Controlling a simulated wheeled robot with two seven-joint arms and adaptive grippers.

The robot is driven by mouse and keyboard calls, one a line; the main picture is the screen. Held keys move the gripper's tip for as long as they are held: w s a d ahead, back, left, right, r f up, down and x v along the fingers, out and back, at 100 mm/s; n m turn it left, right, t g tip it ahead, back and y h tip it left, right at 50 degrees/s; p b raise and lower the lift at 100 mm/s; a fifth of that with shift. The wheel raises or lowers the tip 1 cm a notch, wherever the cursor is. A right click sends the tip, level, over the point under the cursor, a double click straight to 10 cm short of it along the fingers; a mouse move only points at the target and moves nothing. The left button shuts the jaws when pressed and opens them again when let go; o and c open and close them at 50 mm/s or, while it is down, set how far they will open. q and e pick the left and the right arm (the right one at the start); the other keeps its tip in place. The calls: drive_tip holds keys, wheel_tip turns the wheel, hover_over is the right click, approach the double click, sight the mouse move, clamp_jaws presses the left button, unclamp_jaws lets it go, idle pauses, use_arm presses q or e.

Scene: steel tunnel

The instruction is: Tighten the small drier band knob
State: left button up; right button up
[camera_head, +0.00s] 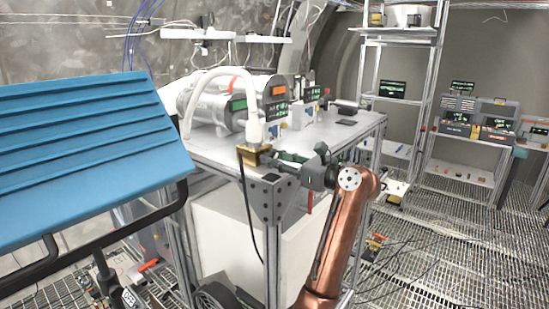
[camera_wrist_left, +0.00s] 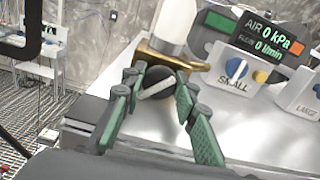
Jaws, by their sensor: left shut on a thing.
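The band knob (camera_wrist_left: 156,82), dark and round with a pale bar across its face, sits at the front of a brass band (camera_wrist_left: 196,63). The brass band (camera_head: 252,157) is around the foot of a white upright tube (camera_head: 254,127) at the bench's near corner. My left gripper (camera_wrist_left: 157,83) has its green fingers on either side of the knob, shut on it. In the head view the left gripper (camera_head: 278,157) reaches the band from the right, and the knob is hidden there. My right gripper is in neither view.
The steel bench (camera_head: 215,150) carries a large grey cylinder machine (camera_head: 205,103) and small boxes. A box marked SMALL (camera_wrist_left: 233,78) with a blue dial and one marked LARGE (camera_wrist_left: 303,95) stand behind the band. A blue ribbed panel (camera_head: 85,150) fills the left. Shelves stand right.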

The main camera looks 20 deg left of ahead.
use_arm(q)
drive_tip(key=m+p, duration=0.1)
drive_tip(key=m, duration=0.2)
drive_tip(key=shift+r+p, duration=0.1)
drive_tip(key=shift+p, duration=0.3)
drive_tip(key=shift+m, duration=0.9)
drive_tip(key=o, duration=1.2)
drive_tip(key=shift+w, duration=0.1)
drive_tip(key=shift+c, duration=0.2)
drive_tip(key=shift+d, duration=0.15)
drive_tip(key=v, duration=1.2)
